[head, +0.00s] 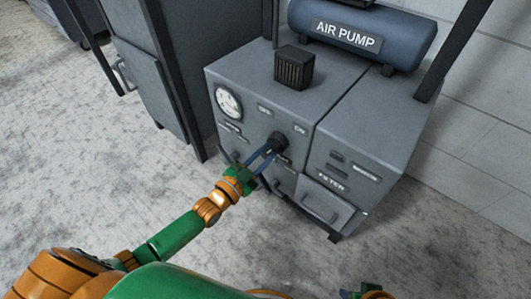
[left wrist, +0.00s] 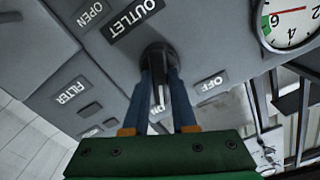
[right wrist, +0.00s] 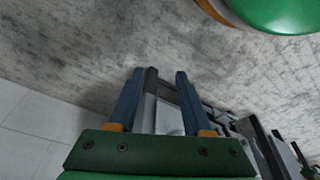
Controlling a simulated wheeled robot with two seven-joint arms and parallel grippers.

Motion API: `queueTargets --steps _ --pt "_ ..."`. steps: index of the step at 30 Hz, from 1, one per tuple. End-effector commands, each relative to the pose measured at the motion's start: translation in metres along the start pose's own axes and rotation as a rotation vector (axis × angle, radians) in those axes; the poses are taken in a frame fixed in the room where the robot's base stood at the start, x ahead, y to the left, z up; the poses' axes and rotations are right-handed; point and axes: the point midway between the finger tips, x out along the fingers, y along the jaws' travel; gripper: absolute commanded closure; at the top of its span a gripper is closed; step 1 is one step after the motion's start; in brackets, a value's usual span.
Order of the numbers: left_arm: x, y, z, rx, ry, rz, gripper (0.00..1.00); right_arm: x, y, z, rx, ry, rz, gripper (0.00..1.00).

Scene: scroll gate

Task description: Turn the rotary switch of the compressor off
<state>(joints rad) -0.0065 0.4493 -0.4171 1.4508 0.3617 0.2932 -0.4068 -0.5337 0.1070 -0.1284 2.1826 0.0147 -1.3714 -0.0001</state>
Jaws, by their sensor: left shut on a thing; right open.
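The compressor (head: 255,100) is a grey cabinet with a round gauge (head: 228,103) on its front. Its rotary switch (head: 278,141) is a black knob on the front panel; in the left wrist view the switch (left wrist: 158,58) shows a narrow grip with a light line on it. My left gripper (head: 270,149) is shut on this grip, one blue finger on each side. An OFF label (left wrist: 211,84) lies to the right of the knob in that view; another label below is partly hidden by the fingers. My right gripper (right wrist: 155,78) is open and empty, away from the switch.
A blue AIR PUMP tank (head: 362,36) and a small black ribbed box (head: 294,67) are on top of the cabinet. A FILTER section (head: 350,165) adjoins on the right. Another grey cabinet (head: 150,75) stands left. The concrete floor (head: 90,170) in front is clear.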

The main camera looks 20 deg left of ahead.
Motion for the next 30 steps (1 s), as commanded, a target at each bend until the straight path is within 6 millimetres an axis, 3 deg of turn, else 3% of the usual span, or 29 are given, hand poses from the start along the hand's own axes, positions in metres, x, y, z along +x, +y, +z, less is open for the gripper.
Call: queueTargets --steps 15,30 --pt "0.000 -0.001 0.000 -0.475 -0.002 0.001 1.00 0.020 0.000 0.006 -0.001 -0.016 0.001 0.50" --pt "0.000 -0.001 0.001 -0.897 -0.001 0.001 1.00 0.025 0.000 0.009 0.000 -0.022 0.001 0.50"
